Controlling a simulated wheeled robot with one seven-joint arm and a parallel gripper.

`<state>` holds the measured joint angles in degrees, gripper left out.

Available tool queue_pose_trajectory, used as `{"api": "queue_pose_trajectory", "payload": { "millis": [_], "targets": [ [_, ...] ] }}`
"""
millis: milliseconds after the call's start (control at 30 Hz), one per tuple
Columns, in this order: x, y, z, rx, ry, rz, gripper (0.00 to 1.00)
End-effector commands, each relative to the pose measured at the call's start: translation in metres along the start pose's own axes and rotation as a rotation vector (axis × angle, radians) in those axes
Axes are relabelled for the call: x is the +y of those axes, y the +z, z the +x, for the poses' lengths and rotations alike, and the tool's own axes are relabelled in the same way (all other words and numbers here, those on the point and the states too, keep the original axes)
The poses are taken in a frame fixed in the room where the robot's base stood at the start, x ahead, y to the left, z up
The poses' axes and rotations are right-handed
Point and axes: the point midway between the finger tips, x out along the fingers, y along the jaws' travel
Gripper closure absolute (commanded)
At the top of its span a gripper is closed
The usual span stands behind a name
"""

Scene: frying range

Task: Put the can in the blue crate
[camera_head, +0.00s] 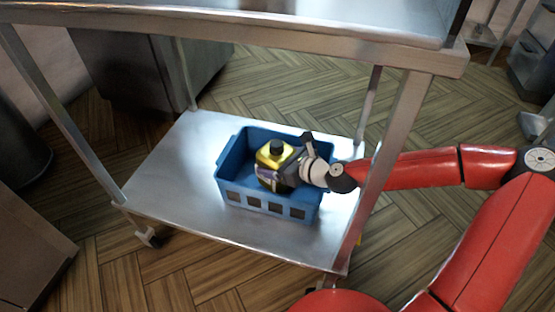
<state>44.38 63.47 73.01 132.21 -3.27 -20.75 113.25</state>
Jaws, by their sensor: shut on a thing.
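The blue crate (226,159) stands on the lower shelf of a metal table. My gripper (290,165) reaches in from the right over the crate's right side and is shut on the can. The fingers partly hide the can's right side, and the crate's front wall is close to its lower part.
The metal lower shelf (170,190) is bare to the left of the crate. The table's upper top (300,15) lies above, and its front right leg (385,165) is close to my red arm. Wood floor surrounds the table.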

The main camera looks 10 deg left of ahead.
Motion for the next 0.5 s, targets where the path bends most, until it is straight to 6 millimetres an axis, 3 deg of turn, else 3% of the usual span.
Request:
{"api": "queue_pose_trajectory", "payload": {
  "millis": [333, 367, 500],
  "targets": [
    [-0.0001, -0.0074, 0.0033, 0.000, 0.000, 0.001, 0.49],
    [-0.0001, -0.0076, 0.0033, 0.000, 0.000, 0.001, 0.14],
    [-0.0001, -0.0075, 0.0033, 0.000, 0.000, 0.000, 0.00]
  ]
}}
